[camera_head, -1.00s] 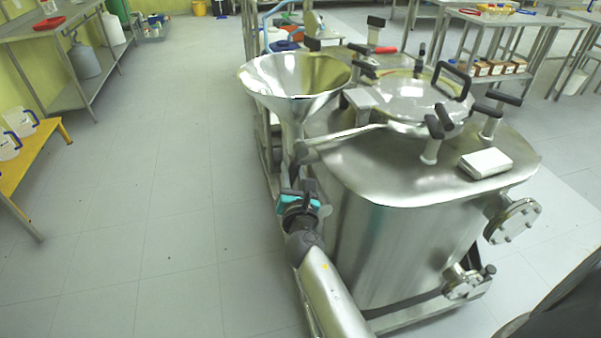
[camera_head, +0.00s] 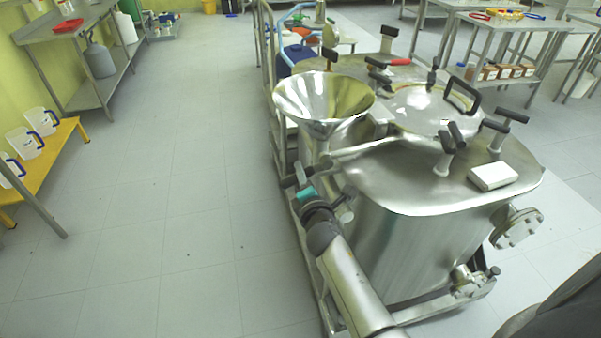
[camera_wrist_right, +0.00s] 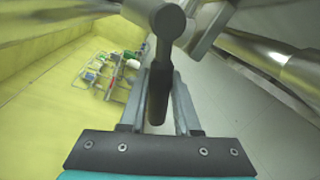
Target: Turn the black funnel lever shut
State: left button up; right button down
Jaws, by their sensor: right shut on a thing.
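The steel funnel (camera_head: 322,105) stands at the left side of the steel reactor (camera_head: 420,235), its mouth facing up. My right gripper (camera_head: 299,173) is below the funnel, beside its stem. In the right wrist view, the black funnel lever (camera_wrist_right: 158,95) runs lengthwise between the two fingers of my right gripper (camera_wrist_right: 160,85), which is shut on it. The lever's upper end joins a round black hub in front of a steel pipe. In the head view, the gripper and wrist partly hide the lever. My left gripper is not in view.
The reactor lid (camera_head: 425,110) carries several black-handled clamps. A white box (camera_head: 493,176) sits on the reactor top. A yellow bench (camera_head: 45,165) with clear jugs stands at the left. The floor (camera_head: 180,220) between is clear.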

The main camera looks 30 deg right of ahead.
jog(key=shift+a+r+m+p, duration=0.2)
jog(key=shift+r+m+p, duration=0.4)
jog(key=shift+m, duration=0.2)
jog(key=shift+r+m+y+p, duration=0.2)
jog(key=shift+m+y+p, duration=0.1)
jog(key=shift+w+r+m+p, duration=0.1)
jog(key=shift+r+m+p, duration=0.35)
jog(key=shift+m+p, duration=0.35)
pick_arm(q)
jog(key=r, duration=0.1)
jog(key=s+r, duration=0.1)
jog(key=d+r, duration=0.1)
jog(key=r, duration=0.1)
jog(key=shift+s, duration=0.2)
pick_arm(e)
jog(key=shift+r+m, duration=0.1)
jog(key=shift+m, duration=0.2)
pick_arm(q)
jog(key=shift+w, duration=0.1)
pick_arm(e)
jog(key=shift+y, duration=0.3)
jog(key=c, duration=0.6)
grip_release()
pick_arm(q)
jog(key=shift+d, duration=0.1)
pick_arm(e)
jog(key=shift+a, duration=0.1)
